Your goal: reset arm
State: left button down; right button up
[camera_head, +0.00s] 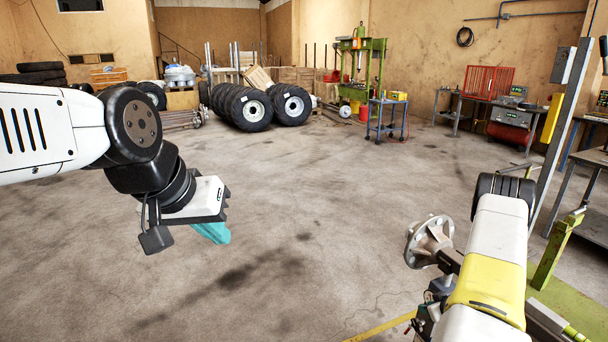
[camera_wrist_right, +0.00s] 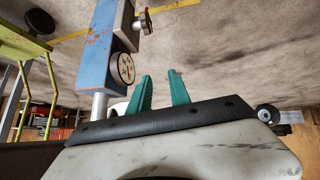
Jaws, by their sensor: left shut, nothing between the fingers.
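My left gripper (camera_head: 212,232) hangs in the air at the left of the head view, its teal fingers together and empty above bare floor. My right arm comes in at the lower right of the head view, and its fingers do not show there. In the right wrist view my right gripper (camera_wrist_right: 161,86) has its two teal fingers apart, with nothing seen between them. A metal axle hub (camera_head: 430,241) with a round flange shows just left of my right arm; the rest of the axle is mostly hidden.
A blue post with a round gauge (camera_wrist_right: 125,69) stands close to the right fingers in the wrist view. A green frame (camera_head: 556,252) lies right of my right arm. Large tyres (camera_head: 250,110), a blue cart (camera_head: 386,118) and a green press stand far back. The middle floor is clear.

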jog(key=w+a+r+m+h, duration=0.1)
jog(key=w+r, duration=0.2)
jog(key=r, duration=0.7)
jog(key=w+r+h, duration=0.1)
jog(key=w+r, duration=0.1)
jog(key=r, duration=0.8)
jog(key=s+a+r+m, duration=0.1)
jog(key=a+r, duration=0.2)
jog(key=r, duration=0.4)
jog(key=s+a+r+m, duration=0.1)
jog(key=s+a+r, duration=0.15)
jog(key=r, duration=0.45)
jog(key=s+a+r+g+y, duration=0.2)
jog(key=s+a+r, duration=1.3)
jog(key=s, duration=0.3)
jog(key=s+a+r+y, duration=0.1)
jog(key=s+a, duration=0.5)
jog(key=s, duration=0.4)
jog(key=shift+s+g, duration=0.3)
jog(key=shift+s, duration=0.1)
